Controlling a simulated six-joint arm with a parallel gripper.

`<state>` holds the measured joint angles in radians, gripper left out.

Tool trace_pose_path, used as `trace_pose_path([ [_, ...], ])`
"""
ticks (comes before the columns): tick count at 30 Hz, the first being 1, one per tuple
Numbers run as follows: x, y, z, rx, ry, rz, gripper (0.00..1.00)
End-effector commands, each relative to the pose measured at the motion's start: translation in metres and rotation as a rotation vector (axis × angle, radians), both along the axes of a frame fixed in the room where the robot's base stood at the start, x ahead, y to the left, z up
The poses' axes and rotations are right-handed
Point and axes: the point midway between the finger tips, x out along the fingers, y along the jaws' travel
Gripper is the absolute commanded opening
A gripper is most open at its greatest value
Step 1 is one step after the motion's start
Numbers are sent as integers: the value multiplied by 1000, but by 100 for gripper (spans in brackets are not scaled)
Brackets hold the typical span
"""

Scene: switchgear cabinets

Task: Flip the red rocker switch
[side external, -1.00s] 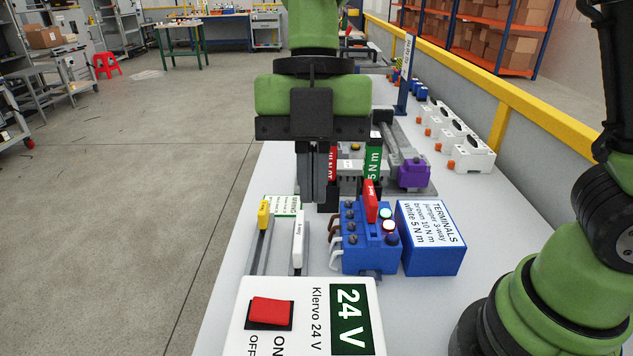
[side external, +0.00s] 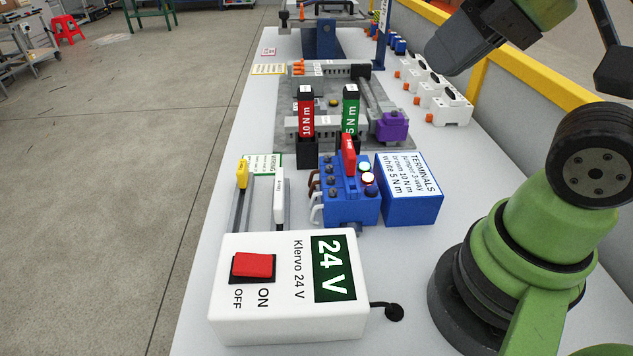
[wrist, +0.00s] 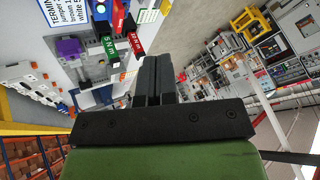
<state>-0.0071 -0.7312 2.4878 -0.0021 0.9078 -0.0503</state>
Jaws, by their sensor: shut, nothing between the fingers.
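The red rocker switch (side external: 254,265) sits in a black frame on top of the white 24 V box (side external: 290,326), at the front of the table in the side view. OFF and ON are printed beside it. I cannot tell which way the rocker is tilted. My gripper (wrist: 153,62) shows in the wrist view with its two dark fingers shut together and nothing between them. It is up in the air, away from the switch. The switch does not show in the wrist view. In the side view my arm is at the upper right, clear of the box.
Behind the box stand a yellow-tipped and a white-tipped lever, a blue terminal unit (side external: 350,208) and a blue TERMINALS box (side external: 412,205). Red (side external: 306,120) and green (side external: 350,118) tools stand upright beyond. A purple block (side external: 392,127) is further back. The space above the switch is clear.

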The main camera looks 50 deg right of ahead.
Motion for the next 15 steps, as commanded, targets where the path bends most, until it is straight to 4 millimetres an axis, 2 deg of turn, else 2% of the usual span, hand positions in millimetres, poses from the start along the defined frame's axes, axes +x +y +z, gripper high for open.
trace_pose_path([
  [4, -2, -2, -1, 28, -5, -50, 0],
  [8, 5, 2, 2, -16, 9, 40, 0],
  [11, 18, 11, 7, -109, 30, 238, 0],
  [15, 49, 32, 11, -278, 51, 669, 0],
])
